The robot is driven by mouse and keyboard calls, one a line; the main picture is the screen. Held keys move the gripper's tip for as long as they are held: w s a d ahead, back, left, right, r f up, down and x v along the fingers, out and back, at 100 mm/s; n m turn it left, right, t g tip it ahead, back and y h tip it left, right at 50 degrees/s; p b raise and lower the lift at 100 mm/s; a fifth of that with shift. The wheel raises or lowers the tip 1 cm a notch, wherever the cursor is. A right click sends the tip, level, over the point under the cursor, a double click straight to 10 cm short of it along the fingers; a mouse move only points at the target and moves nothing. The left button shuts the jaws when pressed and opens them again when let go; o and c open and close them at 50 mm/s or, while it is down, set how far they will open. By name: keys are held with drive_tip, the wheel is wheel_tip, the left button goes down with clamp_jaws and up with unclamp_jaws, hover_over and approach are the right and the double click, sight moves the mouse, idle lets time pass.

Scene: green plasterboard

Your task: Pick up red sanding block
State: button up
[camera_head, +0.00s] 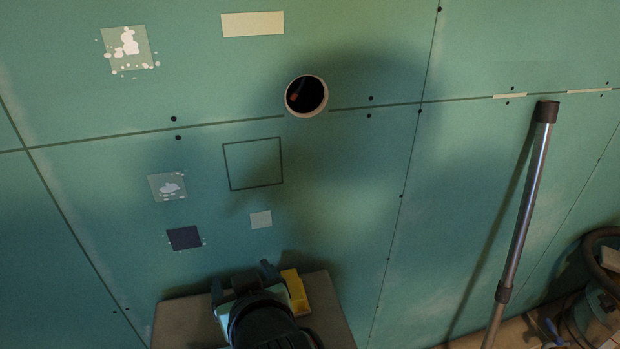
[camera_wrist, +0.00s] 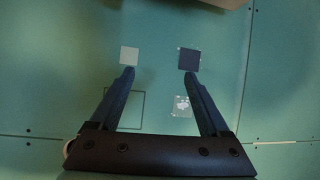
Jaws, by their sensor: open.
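I cannot make out a red sanding block in either view. My gripper (camera_head: 241,278) is low in the head view, over a grey-brown surface (camera_head: 182,318), with its wrist hiding part of that surface. In the wrist view my gripper (camera_wrist: 159,74) has its two dark fingers wide apart with nothing between them, facing the green wall. A yellow object (camera_head: 296,292) shows just right of my gripper in the head view, partly hidden by it.
The green wall (camera_head: 340,220) has a round dark hole (camera_head: 306,96) with a small reddish spot inside, an outlined square and several patches. A metal tube (camera_head: 522,210) leans at the right, near a vacuum-like machine (camera_head: 590,318). A pale edge (camera_wrist: 205,3) shows in the wrist view.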

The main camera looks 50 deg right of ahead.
drive_tip(key=s+d+f+m+g+y+p, duration=0.1)
drive_tip(key=s+f+g+p, duration=0.25)
drive_tip(key=s+p, duration=0.3)
drive_tip(key=s+f+m+g+y+p, duration=0.1)
drive_tip(key=s+f+g+y+p, duration=0.1)
drive_tip(key=s+g+p, duration=0.45)
drive_tip(key=d+f+t, duration=0.1)
drive_tip(key=f, duration=0.2)
drive_tip(key=w+d+f+t+b, duration=0.1)
drive_tip(key=f, duration=0.3)
drive_tip(key=w+f+t, duration=0.1)
drive_tip(key=f, duration=0.3)
drive_tip(key=shift+w+d+f+h, duration=0.1)
drive_tip(key=shift+w+d+h, duration=0.2)
drive_tip(key=shift+d, duration=0.1)
clamp_jaws()
